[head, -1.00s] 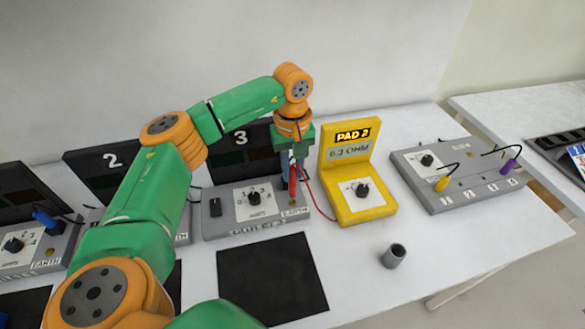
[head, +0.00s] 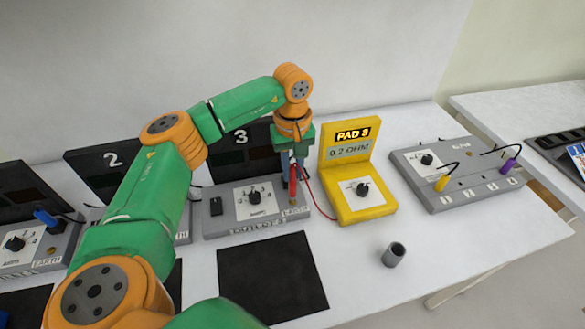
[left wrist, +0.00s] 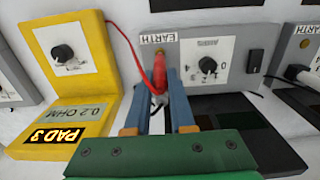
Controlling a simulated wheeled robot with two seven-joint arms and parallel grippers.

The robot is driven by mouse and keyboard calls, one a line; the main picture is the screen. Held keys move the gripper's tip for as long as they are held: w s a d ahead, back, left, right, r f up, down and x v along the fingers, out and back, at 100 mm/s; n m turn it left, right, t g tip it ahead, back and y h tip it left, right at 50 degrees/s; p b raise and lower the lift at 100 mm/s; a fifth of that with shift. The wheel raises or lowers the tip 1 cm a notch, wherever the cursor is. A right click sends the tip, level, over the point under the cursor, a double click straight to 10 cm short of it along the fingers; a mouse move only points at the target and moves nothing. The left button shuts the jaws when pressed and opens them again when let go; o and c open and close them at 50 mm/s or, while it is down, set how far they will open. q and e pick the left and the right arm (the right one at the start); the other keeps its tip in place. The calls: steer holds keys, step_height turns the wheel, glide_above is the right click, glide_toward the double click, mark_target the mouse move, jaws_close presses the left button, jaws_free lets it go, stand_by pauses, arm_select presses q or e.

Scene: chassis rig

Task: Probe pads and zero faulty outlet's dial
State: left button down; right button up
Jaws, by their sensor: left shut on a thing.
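My left gripper (head: 291,172) is shut on a red probe (head: 292,185), held tip-down at the EARTH corner of outlet unit 3 (head: 222,225). In the left wrist view the probe (left wrist: 160,72) is between the fingers beside the EARTH label; I cannot tell whether its tip touches the pad. The yellow meter (head: 362,208) reads PAD 3 and 0.2 OHM and has a dark dial (head: 362,189). A red lead joins it to the probe. Unit 3 has a dial (head: 255,196) and a dark switch. My right gripper is not in view.
A blue plug (head: 45,218) sits on the left unit. A grey unit (head: 460,178) with yellow and purple plugs is right of the meter. A small grey cup (head: 393,255) and a black mat (head: 272,279) lie in front. My left arm partly covers unit 2.

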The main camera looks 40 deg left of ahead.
arm_select(q)
steer(key=shift+r+p, duration=3.25)
steer(key=shift+r, duration=0.35)
steer(key=shift+f, duration=0.15)
